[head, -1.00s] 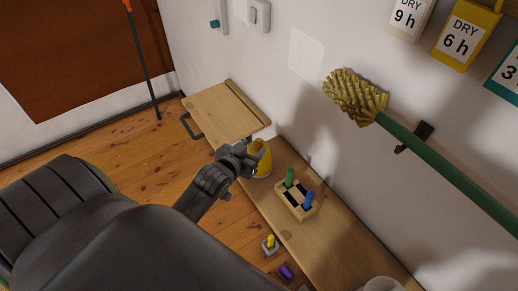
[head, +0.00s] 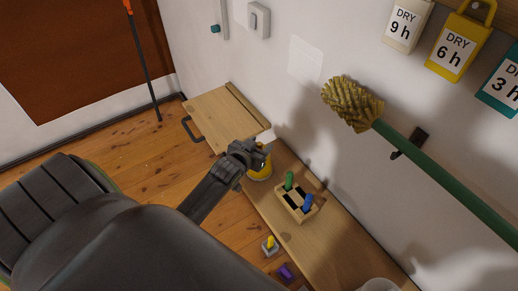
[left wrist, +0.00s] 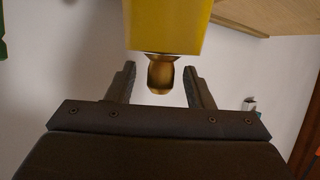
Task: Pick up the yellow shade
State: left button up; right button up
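The yellow shade (head: 261,173) stands on the wooden bench, partly hidden behind my left gripper (head: 259,152) in the head view. In the left wrist view the yellow shade (left wrist: 168,25) fills the top middle, with a brass knob (left wrist: 161,75) at its end. The two fingers of my left gripper (left wrist: 160,85) are open on either side of the knob, with a visible gap on each side. They do not touch it. My right gripper is not in view.
A wooden holder (head: 289,207) with a green and a blue handle stands on the bench (head: 335,238), right of the shade. A wooden board with a dark handle (head: 215,112) lies farther left. A green-handled brush (head: 352,103) and hanging tags (head: 456,45) are along the wall.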

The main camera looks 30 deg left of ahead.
pick_arm(q)
grip_shut()
